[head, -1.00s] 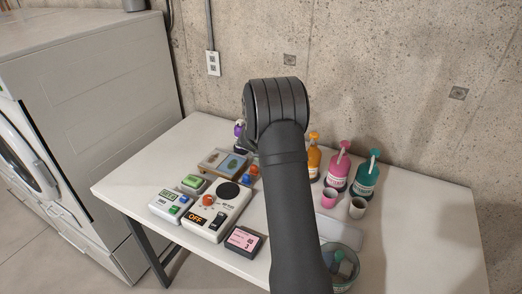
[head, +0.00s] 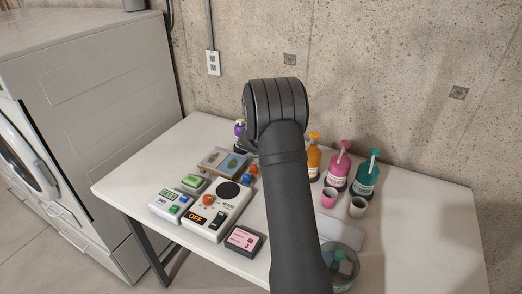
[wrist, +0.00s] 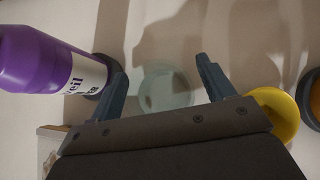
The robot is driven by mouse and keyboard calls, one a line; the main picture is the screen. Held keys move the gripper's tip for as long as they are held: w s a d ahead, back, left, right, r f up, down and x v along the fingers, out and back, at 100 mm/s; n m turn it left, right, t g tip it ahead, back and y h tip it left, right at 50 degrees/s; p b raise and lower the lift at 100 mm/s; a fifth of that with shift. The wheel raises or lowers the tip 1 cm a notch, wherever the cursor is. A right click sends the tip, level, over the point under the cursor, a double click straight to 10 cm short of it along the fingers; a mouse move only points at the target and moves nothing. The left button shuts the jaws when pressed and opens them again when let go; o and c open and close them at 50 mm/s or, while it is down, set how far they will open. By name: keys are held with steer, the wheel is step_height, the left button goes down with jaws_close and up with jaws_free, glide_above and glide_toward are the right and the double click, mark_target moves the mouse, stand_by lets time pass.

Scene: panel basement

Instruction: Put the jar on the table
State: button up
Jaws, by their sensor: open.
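A clear, pale greenish round glass thing, seemingly a jar (wrist: 168,88), shows in the wrist view on the white table (head: 420,245). My gripper (wrist: 160,74) is open, and its two fingers appear on either side of this glass in the picture. I cannot tell whether they touch it. In the head view my arm hides the gripper and most of that spot. A second clear round container (head: 346,283) with several things in it stands near the table's front edge, partly behind my arm.
A purple bottle (wrist: 45,62) is left of the fingers; a yellow cup (wrist: 280,112) is right. Orange (head: 313,160), pink (head: 338,172) and teal (head: 365,181) pump bottles stand near the wall. A control box (head: 216,210) is at left. The table's right end is clear.

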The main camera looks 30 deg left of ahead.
steer(key=v, duration=1.2)
steer(key=shift+f, duration=0.15)
steer(key=x, duration=1.2)
steer(key=shift+w, duration=0.1)
steer(key=shift+r, duration=1.7)
steer(key=shift+f, duration=0.1)
